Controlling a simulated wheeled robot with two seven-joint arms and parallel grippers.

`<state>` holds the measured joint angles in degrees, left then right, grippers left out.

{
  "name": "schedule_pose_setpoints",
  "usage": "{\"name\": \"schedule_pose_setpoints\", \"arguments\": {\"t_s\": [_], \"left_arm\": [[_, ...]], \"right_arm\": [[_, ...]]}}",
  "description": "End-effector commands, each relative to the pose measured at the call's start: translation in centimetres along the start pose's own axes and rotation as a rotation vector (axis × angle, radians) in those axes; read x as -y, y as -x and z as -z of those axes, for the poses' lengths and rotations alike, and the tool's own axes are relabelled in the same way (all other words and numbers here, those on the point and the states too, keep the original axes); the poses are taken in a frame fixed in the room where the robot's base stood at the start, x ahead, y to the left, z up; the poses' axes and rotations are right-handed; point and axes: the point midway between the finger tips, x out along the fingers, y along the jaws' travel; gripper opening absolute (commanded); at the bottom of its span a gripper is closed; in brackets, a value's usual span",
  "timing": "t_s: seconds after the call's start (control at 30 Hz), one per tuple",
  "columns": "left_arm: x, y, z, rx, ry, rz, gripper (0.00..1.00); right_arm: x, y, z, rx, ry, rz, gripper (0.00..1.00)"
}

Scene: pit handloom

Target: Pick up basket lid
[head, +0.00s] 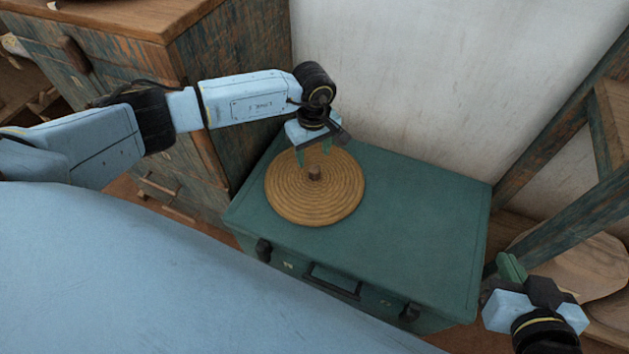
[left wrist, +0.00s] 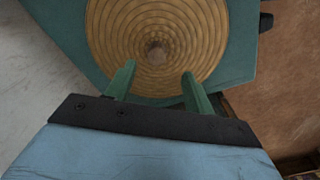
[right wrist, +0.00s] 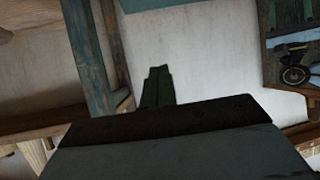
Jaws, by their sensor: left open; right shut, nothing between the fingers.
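The basket lid (head: 315,203) is a round, coiled, straw-coloured disc with a small brown knob (head: 315,173) at its middle. It lies flat on top of a green case (head: 420,205). My left gripper (head: 314,156) is open and empty above the far part of the lid, near the knob. In the left wrist view, the lid (left wrist: 120,30) lies beyond the two green fingers (left wrist: 157,80), and the knob (left wrist: 157,50) shows roughly in line with the gap between them. My right gripper (head: 511,266) is shut and empty, beside the case's right end.
A worn wooden drawer cabinet (head: 235,70) stands left of the case, close to my left arm. A pale wall (head: 430,80) rises behind. A wooden frame (head: 560,215) stands at right, near my right gripper. The case top right of the lid is clear.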

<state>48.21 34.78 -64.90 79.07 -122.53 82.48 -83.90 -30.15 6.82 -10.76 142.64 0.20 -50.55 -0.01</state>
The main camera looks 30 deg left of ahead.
Motion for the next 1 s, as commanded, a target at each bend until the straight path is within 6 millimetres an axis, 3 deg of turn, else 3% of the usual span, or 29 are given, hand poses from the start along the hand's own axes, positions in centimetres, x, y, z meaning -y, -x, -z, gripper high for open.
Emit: {"name": "schedule_pose_setpoints", "arguments": {"t_s": [0.2,0.57,1.0], "left_arm": [[0.0,-1.9,0.0,0.001,0.000,0.000,0.53],[-0.1,-3.1,0.1,0.001,0.001,0.000,0.53],[-0.4,-6.1,0.4,0.002,0.001,0.000,0.53]], "right_arm": [[0.6,-0.2,2.8,-0.169,0.000,0.015,0.00],[1.1,0.1,5.3,-0.323,-0.002,0.028,0.00],[2.4,3.3,11.6,-0.759,-0.017,0.065,0.00]]}}
